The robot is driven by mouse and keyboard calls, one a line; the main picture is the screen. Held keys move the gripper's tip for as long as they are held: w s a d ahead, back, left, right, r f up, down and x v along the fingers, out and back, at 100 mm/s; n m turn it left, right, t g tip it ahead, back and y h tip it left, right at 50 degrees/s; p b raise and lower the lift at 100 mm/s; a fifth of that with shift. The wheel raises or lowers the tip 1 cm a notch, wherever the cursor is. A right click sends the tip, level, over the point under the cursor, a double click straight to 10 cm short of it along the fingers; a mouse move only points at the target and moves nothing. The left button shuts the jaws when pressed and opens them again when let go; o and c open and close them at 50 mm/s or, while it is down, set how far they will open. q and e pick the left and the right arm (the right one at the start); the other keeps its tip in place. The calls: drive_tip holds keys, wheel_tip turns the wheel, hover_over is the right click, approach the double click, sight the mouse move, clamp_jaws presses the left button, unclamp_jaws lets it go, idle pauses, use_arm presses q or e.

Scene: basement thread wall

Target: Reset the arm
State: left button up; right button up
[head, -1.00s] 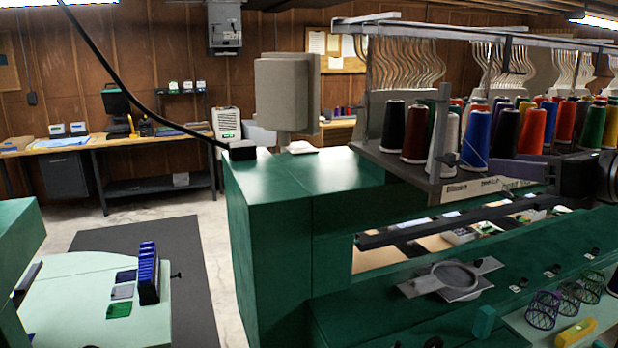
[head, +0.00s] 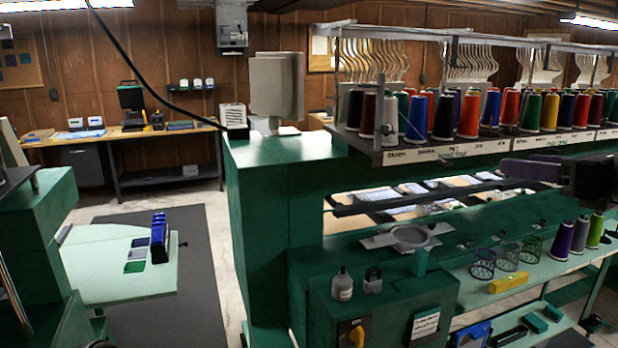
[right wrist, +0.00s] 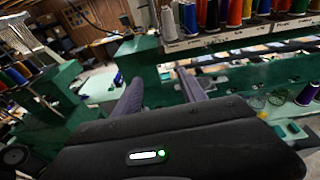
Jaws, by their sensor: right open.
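My right gripper (head: 512,168) reaches in from the right edge of the head view, in front of the green thread machine (head: 258,240). In the right wrist view its two purple-grey fingers (right wrist: 160,88) stand well apart with nothing between them. The gripper is open and empty, and no contact with the machine shows. My left gripper is in neither view.
Thread cones (head: 467,115) line the rack above the machine. A round hoop frame (head: 410,236), wire baskets (head: 483,263) and a yellow level (head: 508,284) lie lower down. A pale green table (head: 115,285) stands left. Dark floor mat (head: 190,240) lies between.

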drive_tip(key=w+d+f+m+t+h, duration=0.1)
drive_tip(key=w+f+m+t, duration=0.1)
drive_tip(key=w+f+m, duration=0.65)
drive_tip(key=w+d+f+m+t+h, duration=0.15)
drive_tip(key=f+m, duration=0.35)
drive_tip(key=m, duration=0.9)
drive_tip(key=a+f+m+g+h, duration=0.1)
drive_tip(key=a+f+m+g, duration=0.15)
drive_tip(key=f+m, duration=0.75)
drive_tip(key=a+f+m+g+h, duration=0.1)
drive_tip(key=a+f+m+g, duration=0.15)
drive_tip(key=f, duration=1.45)
drive_tip(key=s+a+f+m+g+y, duration=0.1)
drive_tip(key=s+a+f+m+g, duration=0.35)
drive_tip(key=f, duration=0.65)
drive_tip(key=s+a+f+m+g, duration=0.1)
drive_tip(key=s+a+f+m, duration=0.1)
drive_tip(key=s+a+f, duration=0.7)
drive_tip(key=s+a+f+g, duration=0.3)
drive_tip(key=s+a+f, duration=0.2)
drive_tip(key=s+f, duration=0.3)
drive_tip(key=s+a+f+g+y, duration=0.1)
drive_tip(key=s+a+f+g, duration=0.3)
drive_tip(key=s+f, duration=0.4)
drive_tip(key=s+a, duration=0.1)
drive_tip(key=s, duration=0.5)
drive_tip(key=shift+s, duration=0.3)
